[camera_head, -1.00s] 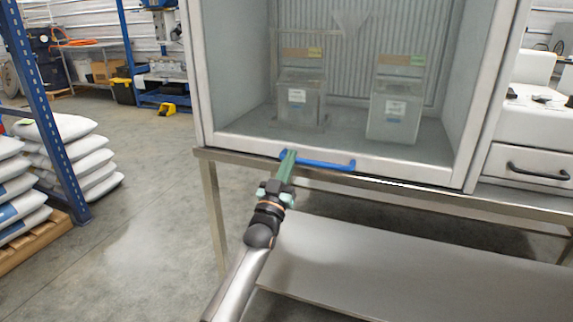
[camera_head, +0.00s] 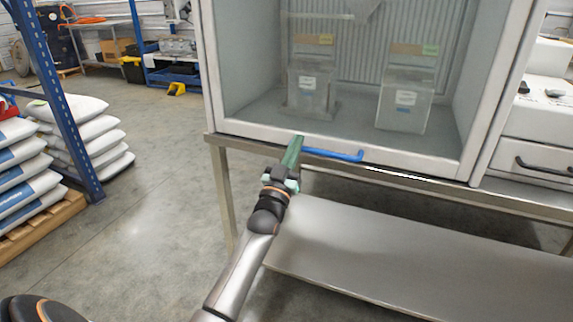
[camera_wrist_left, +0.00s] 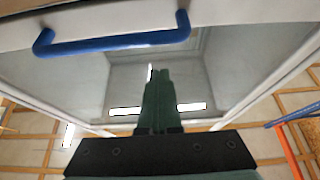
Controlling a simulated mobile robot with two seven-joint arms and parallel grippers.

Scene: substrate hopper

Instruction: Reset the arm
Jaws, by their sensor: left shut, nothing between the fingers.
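My left gripper (camera_head: 297,142), with dark green fingers, is shut and empty at the lower front of the cabinet. Its fingertips overlap the left end of the blue handle (camera_head: 340,155) in the head view. In the left wrist view the closed fingers (camera_wrist_left: 157,75) point up the picture, and the blue handle (camera_wrist_left: 115,42) crosses above them, outside the grip. I cannot tell whether they touch it. My right gripper is not in view.
The cabinet (camera_head: 400,165) has a bar along its lower front. Two clear labelled containers (camera_head: 307,92) (camera_head: 404,108) stand inside. A low metal shelf (camera_head: 370,250) runs underneath. White sacks (camera_head: 95,140) are stacked at the left by a blue post (camera_head: 60,110). The floor (camera_head: 150,210) between is clear.

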